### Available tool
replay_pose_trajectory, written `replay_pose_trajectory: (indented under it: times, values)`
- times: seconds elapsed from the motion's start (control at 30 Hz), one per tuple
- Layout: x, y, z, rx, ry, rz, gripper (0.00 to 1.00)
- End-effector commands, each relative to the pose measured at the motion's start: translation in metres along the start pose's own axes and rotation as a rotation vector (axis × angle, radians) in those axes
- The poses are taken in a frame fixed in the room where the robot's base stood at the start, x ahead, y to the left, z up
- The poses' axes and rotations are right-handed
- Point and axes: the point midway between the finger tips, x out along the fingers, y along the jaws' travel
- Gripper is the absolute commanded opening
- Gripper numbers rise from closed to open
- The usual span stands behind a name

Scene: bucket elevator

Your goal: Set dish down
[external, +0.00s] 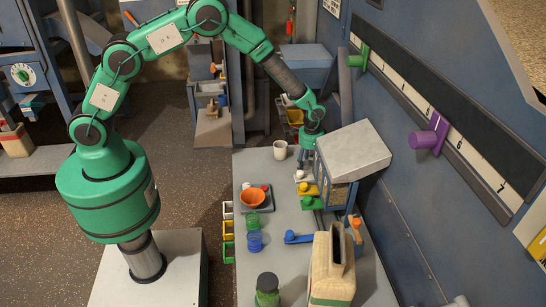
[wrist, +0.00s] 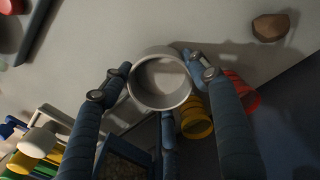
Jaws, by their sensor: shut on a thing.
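My gripper (external: 306,158) points down over the far end of the grey bench, beside the box-topped machine. In the wrist view its blue fingers (wrist: 162,92) are closed around a round, pale grey dish (wrist: 160,102). The dish shows its open top and looks empty inside. I cannot make out the dish in the external view, and I cannot tell whether its base touches the bench (external: 282,215).
White, yellow and green levers (external: 308,189) stand near my gripper. A tray with an orange bowl (external: 253,198) is nearer. Yellow and red containers (wrist: 195,118) lie past the bench edge. A brown lump (wrist: 270,27) is on the bench.

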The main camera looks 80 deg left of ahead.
Motion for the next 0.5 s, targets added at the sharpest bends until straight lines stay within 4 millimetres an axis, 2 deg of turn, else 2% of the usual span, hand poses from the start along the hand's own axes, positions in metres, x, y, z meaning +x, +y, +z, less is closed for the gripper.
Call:
replay_pose_trajectory:
  times: [0.23,0.5]
  values:
    - [0.003,0.000,0.001,0.000,-0.001,0.000,0.33]
    - [0.030,0.000,0.001,0.000,-0.001,0.000,0.33]
